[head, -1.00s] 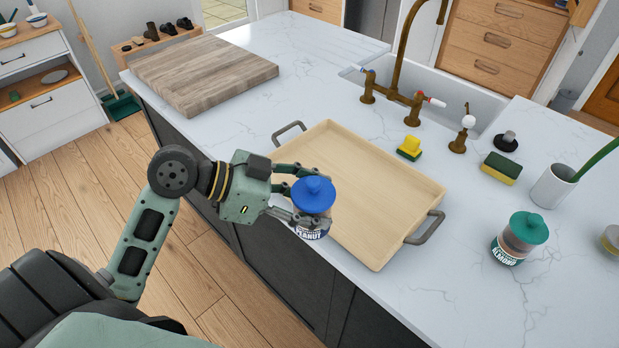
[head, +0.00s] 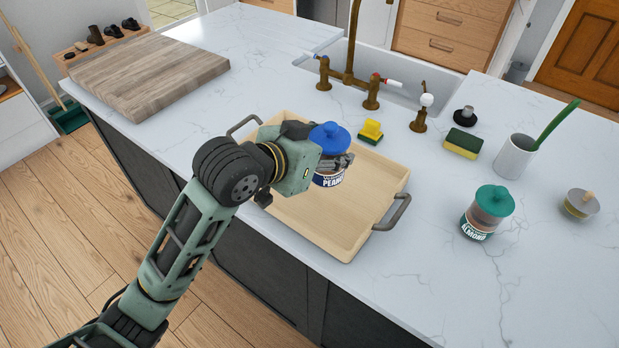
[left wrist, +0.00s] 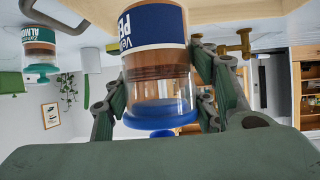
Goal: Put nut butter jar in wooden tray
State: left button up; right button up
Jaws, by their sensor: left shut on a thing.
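The peanut butter jar (head: 328,180) has a blue lid and a dark blue label. My left gripper (head: 338,162) is shut around it and holds it upright over the wooden tray (head: 318,238). The jar also shows between the fingers in the left wrist view (left wrist: 157,70), where the picture is upside down. The tray is pale wood with low walls and grey handles, and looks empty where it shows; my arm and the jar hide part of it. An almond butter jar (head: 487,212) with a green lid stands on the counter to the right. My right gripper is out of view.
A thick wooden board (head: 148,72) lies at the far left of the counter. A brass tap (head: 352,65) and sink (head: 408,85) are behind the tray. The front right counter is clear.

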pick_arm(q)
jog(key=w+d+r, duration=0.1)
jog(key=d+r, duration=0.1)
jog(key=d, duration=0.4)
jog(key=shift+n+y, duration=0.3)
jog(key=shift+n, duration=0.1)
jog(key=w+a+f+p, duration=0.1)
jog(key=w+a+f, duration=0.1)
jog(key=a+f, duration=0.1)
jog(key=w+a+f+p, duration=0.1)
jog(key=w+a+f, duration=0.1)
jog(key=a+f, duration=0.1)
jog(key=w+a+f+p, duration=0.1)
jog(key=w+a+f, duration=0.1)
jog(key=a+f, duration=0.1)
jog(key=shift+w+a+f, duration=0.2)
jog(key=shift+w+f, duration=0.05)
jog(key=shift+w, duration=0.1)
jog(key=shift+f, duration=0.35)
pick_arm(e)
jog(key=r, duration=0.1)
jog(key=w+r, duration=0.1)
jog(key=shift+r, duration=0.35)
pick_arm(q)
jog(key=shift+f, duration=0.1)
jog(key=o, duration=1.4)
